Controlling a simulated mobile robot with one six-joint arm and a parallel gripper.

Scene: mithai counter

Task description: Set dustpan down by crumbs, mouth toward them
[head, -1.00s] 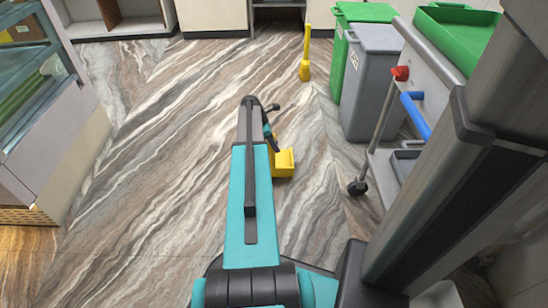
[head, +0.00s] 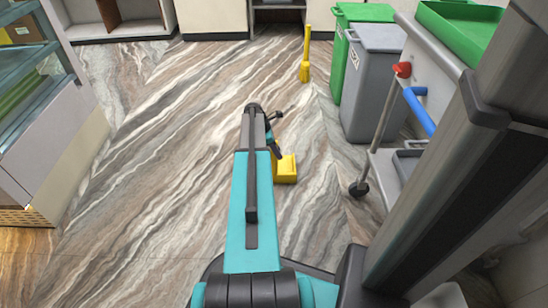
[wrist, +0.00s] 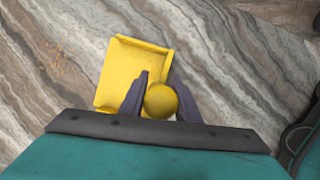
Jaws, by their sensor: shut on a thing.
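The yellow dustpan (head: 286,170) is in front of my arm, low over or on the floor; I cannot tell if it touches. In the wrist view the dustpan (wrist: 128,72) lies left of the fingers, its open side appearing to face left. My gripper (wrist: 160,92) is shut on its upright handle, whose round yellow end (wrist: 161,100) shows between the two dark fingers. Small orange-tan crumbs (wrist: 64,54) lie on the floor to the left of the pan, apart from it. I cannot make out the crumbs in the head view.
A yellow brush (head: 305,68) stands upright farther ahead. A grey bin (head: 372,85), a green bin (head: 340,55) and a wheeled cart (head: 382,135) are on the right. A glass display counter (head: 50,130) is on the left. The marbled floor between is clear.

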